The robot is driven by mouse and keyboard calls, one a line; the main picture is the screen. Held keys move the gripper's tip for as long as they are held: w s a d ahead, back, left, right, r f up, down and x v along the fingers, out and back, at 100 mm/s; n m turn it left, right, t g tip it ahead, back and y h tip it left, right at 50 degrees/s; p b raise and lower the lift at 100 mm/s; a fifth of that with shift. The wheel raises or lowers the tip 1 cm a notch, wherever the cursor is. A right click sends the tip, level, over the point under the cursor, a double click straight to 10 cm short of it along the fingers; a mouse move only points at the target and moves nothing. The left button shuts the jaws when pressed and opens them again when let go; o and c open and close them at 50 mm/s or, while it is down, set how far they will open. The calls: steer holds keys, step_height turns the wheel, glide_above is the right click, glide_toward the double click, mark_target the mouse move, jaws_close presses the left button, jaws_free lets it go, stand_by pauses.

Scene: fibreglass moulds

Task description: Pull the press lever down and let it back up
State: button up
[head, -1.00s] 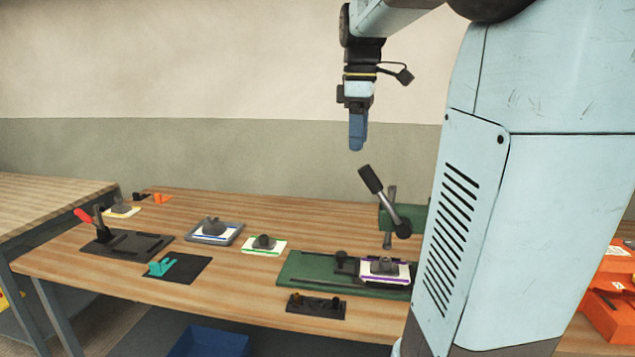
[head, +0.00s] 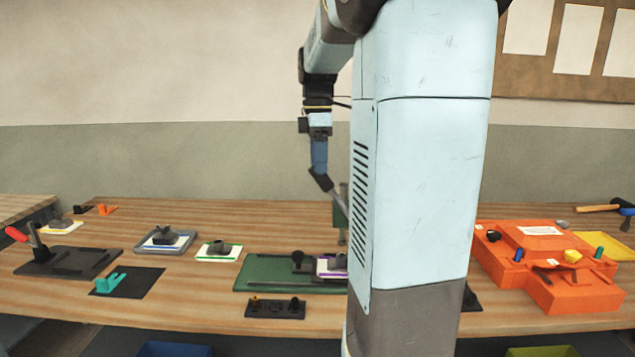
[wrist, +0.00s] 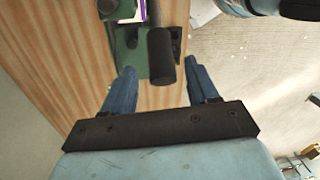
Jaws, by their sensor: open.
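The press lever shows in the head view as a dark grip (head: 322,181) on a slanting grey arm, its lower part hidden behind my own column. My gripper (head: 319,167) points down with its blue fingertips at the upper end of that grip. In the wrist view my gripper (wrist: 160,78) is open, and the black lever grip (wrist: 161,55) lies ahead between the lines of the two fingers. I cannot tell whether they touch it. The green press (wrist: 125,58) is beyond the grip in the wrist view, and its green base plate (head: 270,272) is partly hidden in the head view.
A white card with purple edging (head: 325,267) and a dark part sits on the green base. A black block (head: 275,308) lies in front. Orange moulds (head: 545,262) stand at right. A red-handled clamp fixture (head: 65,260) is at left.

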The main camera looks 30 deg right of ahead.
mark_target(318, 180)
steer(key=shift+s+a+f, duration=0.1)
steer(key=shift+s+f, duration=0.05)
steer(key=shift+f, duration=1.2)
steer(key=shift+s+a+f, duration=0.1)
steer(key=shift+f, duration=1.2)
steer(key=shift+r, duration=0.1)
jaws_close()
